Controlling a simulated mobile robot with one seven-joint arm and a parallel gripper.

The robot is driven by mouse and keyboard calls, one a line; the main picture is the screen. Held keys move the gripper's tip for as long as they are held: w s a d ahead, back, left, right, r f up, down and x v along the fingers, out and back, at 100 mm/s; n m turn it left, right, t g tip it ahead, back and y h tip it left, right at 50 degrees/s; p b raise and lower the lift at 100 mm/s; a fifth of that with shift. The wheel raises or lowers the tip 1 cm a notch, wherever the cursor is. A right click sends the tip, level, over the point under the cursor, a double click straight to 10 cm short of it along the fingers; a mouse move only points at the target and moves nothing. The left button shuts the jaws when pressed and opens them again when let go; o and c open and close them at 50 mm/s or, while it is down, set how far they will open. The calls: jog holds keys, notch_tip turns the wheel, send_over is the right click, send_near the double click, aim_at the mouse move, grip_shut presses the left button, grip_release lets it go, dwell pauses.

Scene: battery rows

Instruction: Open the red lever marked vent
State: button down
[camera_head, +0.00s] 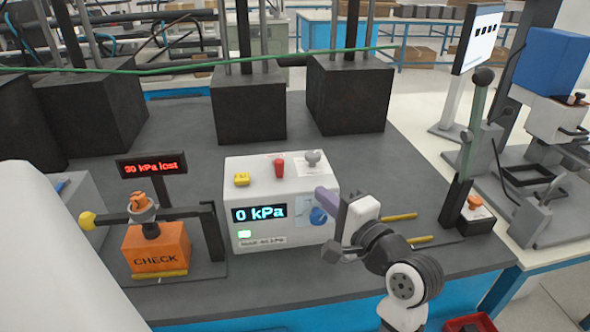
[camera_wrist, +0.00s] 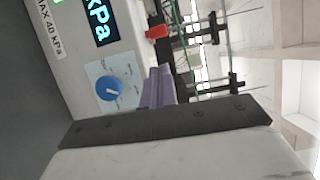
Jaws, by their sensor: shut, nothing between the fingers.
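A white control box (camera_head: 282,190) stands on the dark tabletop, with a display reading "0 kPa". A small red lever (camera_head: 279,168) stands up from its top; its marking is not readable. The red lever also shows in the wrist view (camera_wrist: 157,31), beyond the fingertips and apart from them. My gripper (camera_head: 325,198) is in front of the box's right side, near the blue dial (camera_head: 318,216). Its lavender fingers (camera_wrist: 158,85) are shut and empty. In the wrist view the blue dial (camera_wrist: 109,88) lies left of the fingers.
The box top also has a yellow button (camera_head: 241,179) and a grey knob (camera_head: 312,157). An orange CHECK block (camera_head: 157,249) in a clamp stands left, below a "30 kPa lost" display (camera_head: 152,165). Dark blocks with posts stand behind. A tall green-handled lever (camera_head: 472,130) stands right.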

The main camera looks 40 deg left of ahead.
aim_at(297, 182)
jog(key=p+x, duration=0.2)
jog(key=x, duration=0.8)
